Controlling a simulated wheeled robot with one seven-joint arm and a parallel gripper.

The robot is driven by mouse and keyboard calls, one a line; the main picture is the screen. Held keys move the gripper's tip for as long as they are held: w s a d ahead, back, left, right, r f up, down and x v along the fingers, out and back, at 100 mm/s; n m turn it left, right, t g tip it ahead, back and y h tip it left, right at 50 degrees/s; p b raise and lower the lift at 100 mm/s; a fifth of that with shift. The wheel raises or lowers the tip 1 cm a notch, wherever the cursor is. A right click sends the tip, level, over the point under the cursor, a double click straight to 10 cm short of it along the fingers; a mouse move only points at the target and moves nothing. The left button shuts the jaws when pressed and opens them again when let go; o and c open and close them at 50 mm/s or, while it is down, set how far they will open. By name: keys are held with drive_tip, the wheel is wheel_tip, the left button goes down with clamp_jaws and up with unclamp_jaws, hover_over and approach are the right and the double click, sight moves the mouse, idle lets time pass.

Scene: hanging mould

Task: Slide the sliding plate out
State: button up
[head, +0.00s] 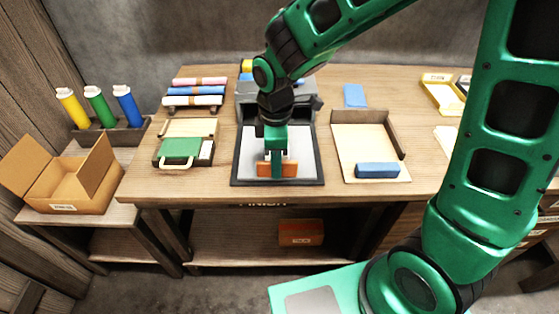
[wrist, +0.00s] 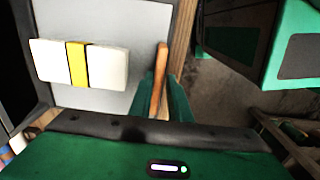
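The sliding plate (head: 249,148) is a flat light-grey sheet in a dark frame at the middle of the bench. It also fills the upper left of the wrist view (wrist: 110,20). An upright orange-brown handle (head: 290,168) stands near its front edge. The handle shows as a thin upright bar in the wrist view (wrist: 160,65). My gripper (head: 277,170) points down over the handle, its green fingers close against both sides of it. The gripper looks shut on the handle, though the fingers hide part of the contact.
A white block with a yellow band (wrist: 78,62) shows over the plate. A grey machine body (head: 304,103) stands behind. A tray with a blue block (head: 377,170) is to the right, and a green case (head: 180,150) to the left. Open floor lies before the bench.

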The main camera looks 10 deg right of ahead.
drive_tip(key=shift+o, duration=1.1)
drive_tip(key=shift+s+a+r, duration=0.1)
drive_tip(key=shift+s, duration=0.1)
drive_tip(key=shift+w, duration=0.1)
drive_tip(key=shift+w+d+r, duration=0.1)
drive_tip(key=shift+d, duration=0.1)
wheel_tip(320, 180, up, 10)
drive_tip(key=shift+r, duration=0.2)
